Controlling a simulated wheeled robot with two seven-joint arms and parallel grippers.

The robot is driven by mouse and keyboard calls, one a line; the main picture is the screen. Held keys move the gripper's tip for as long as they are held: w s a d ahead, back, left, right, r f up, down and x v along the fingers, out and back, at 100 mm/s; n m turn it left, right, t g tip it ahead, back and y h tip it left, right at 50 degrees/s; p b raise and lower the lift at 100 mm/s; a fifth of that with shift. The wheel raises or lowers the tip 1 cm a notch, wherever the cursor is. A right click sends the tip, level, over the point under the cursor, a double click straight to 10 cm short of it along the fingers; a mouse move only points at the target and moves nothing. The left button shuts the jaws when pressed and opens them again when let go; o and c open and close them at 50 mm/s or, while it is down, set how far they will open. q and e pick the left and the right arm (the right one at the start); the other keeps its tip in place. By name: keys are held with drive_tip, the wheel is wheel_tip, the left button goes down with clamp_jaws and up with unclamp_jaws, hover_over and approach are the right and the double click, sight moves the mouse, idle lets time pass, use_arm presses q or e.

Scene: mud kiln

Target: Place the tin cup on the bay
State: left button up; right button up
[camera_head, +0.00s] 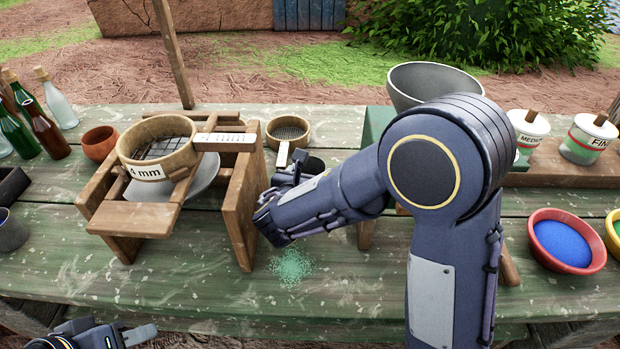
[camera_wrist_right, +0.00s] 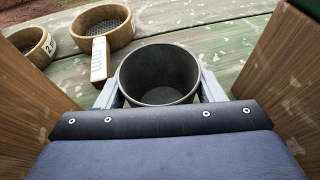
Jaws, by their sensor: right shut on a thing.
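The tin cup (camera_wrist_right: 160,75) is dark grey, open at the top and looks empty in the right wrist view. My right gripper (camera_wrist_right: 160,88) is shut on it, with one finger on each side. In the head view my right gripper (camera_head: 290,182) is between the wooden sieve stand (camera_head: 243,210) and the stand under the metal funnel (camera_head: 432,84); the arm hides most of the cup. No marked bay is clearly visible. Wood panels stand at both sides in the wrist view. My left gripper (camera_head: 125,336) is at the bottom left edge, partly cut off, away from the cup.
A small sieve (camera_head: 288,132) with a handle lies behind the cup. A larger sieve (camera_head: 158,146) sits on the stand. Green powder (camera_head: 292,266) lies on the table in front. Bottles (camera_head: 45,125) stand at left; a red bowl (camera_head: 563,240) is at right. The front table is mostly clear.

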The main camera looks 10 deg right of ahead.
drive_tip(key=shift+f, duration=0.6)
drive_tip(key=shift+f, duration=0.1)
drive_tip(key=shift+f, duration=0.2)
drive_tip(key=o, duration=1)
drive_tip(key=shift+r, duration=0.1)
drive_tip(key=shift+o, duration=0.2)
